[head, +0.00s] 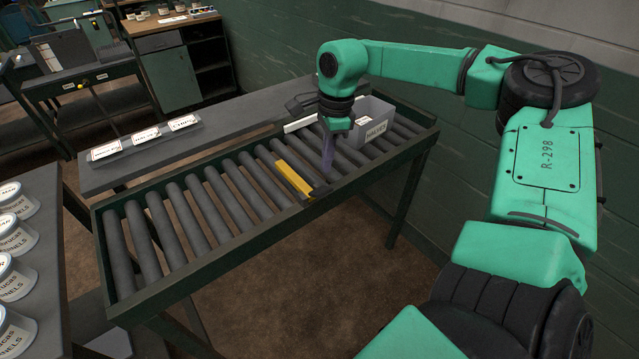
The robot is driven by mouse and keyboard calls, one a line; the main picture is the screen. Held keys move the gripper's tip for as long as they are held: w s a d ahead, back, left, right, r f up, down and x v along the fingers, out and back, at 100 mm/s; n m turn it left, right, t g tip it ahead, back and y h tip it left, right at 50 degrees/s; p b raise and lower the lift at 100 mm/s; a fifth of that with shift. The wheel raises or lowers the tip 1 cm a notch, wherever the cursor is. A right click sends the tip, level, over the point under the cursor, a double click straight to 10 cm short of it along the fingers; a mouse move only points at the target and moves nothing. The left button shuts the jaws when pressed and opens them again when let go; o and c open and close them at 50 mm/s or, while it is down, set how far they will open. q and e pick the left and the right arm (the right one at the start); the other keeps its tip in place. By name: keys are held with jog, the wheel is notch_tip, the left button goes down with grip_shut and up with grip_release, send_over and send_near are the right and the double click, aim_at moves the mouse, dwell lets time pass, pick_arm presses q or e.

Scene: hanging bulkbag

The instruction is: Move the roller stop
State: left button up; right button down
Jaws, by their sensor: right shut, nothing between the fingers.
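The roller stop, a yellow bar (293,178) with dark ends, lies across the roller conveyor (215,250) right of its middle. My right gripper (327,168) points down over the rollers just right of the yellow bar, between it and a grey bin. Its fingers are shut and hold nothing. I cannot tell how far the fingertips are above the rollers. My left gripper is not in view.
The grey labelled bin (373,128) stands at the conveyor's right end. The rollers left of the bar are clear. A grey bench (215,130) with labelled holders runs behind. Labelled tubs (15,235) stand on a table at the left edge.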

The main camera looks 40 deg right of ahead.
aim_at(326, 188)
jog(key=f+b, duration=0.1)
jog(key=f, duration=0.1)
jog(key=f+b, duration=0.1)
jog(key=f, duration=0.1)
jog(key=f+b, duration=0.1)
jog(key=f, duration=0.1)
jog(key=shift+a+f+b, duration=0.2)
jog(key=shift+a+b, duration=0.1)
jog(key=shift+w, duration=0.1)
notch_tip(326, 188, down, 5)
jog(key=b, duration=0.4)
jog(key=shift+r+b, duration=0.1)
jog(key=shift+b, duration=0.2)
jog(key=shift+w+r, duration=0.1)
jog(key=shift+w, duration=0.05)
jog(key=shift+d+r+p, duration=0.15)
jog(key=shift+r+p, duration=0.05)
jog(key=shift+p, duration=0.1)
jog(key=shift+s+d+r+p, duration=0.25)
jog(key=shift+s+d, duration=0.1)
jog(key=shift+d, duration=0.3)
jog(key=shift+s+d+r+p, duration=0.1)
jog(key=shift+s+d+p, duration=0.1)
jog(key=shift+s+d, duration=0.3)
